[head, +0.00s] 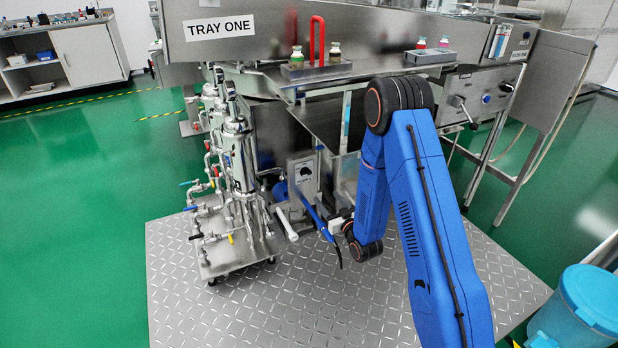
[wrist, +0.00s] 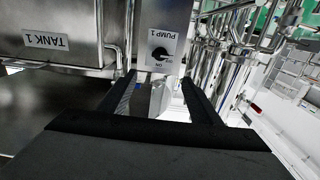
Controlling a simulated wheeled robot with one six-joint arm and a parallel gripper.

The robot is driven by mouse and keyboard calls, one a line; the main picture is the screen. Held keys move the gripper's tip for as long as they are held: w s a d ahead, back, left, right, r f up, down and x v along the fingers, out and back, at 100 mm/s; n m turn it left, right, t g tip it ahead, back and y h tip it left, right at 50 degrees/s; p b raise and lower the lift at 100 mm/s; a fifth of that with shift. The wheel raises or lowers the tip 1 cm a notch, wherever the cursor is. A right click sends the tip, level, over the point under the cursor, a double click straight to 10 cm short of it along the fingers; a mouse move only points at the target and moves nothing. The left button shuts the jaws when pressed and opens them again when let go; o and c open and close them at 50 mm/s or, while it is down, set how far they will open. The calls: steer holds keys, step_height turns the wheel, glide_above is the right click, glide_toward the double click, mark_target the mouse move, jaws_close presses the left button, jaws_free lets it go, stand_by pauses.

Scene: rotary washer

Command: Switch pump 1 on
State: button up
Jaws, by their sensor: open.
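The pump 1 switch is a black round knob (wrist: 160,53) with a pale mark, on a light plate labelled PUMP 1 (wrist: 152,38). The wrist view shows it upside down; I cannot read the knob's setting surely. In the head view the switch plate (head: 303,171) is on the metal housing left of my arm. My gripper (wrist: 158,84) is open, its two dark fingers reaching towards the plate with the knob between their lines and apart from it. Nothing is held. A grey-white part (wrist: 160,98) shows between the fingers.
A steel tank labelled TANK 1 (wrist: 62,42) is beside the switch in the wrist view. Steel filter housings and pipes with valves (head: 232,150) stand left of the switch in the head view. The tray one ledge (head: 270,40) overhangs above. Diamond-plate floor (head: 250,310) is clear in front.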

mark_target(307, 174)
steer(key=x, duration=1.7)
steer(key=shift+w, duration=0.15)
steer(key=c, duration=1)
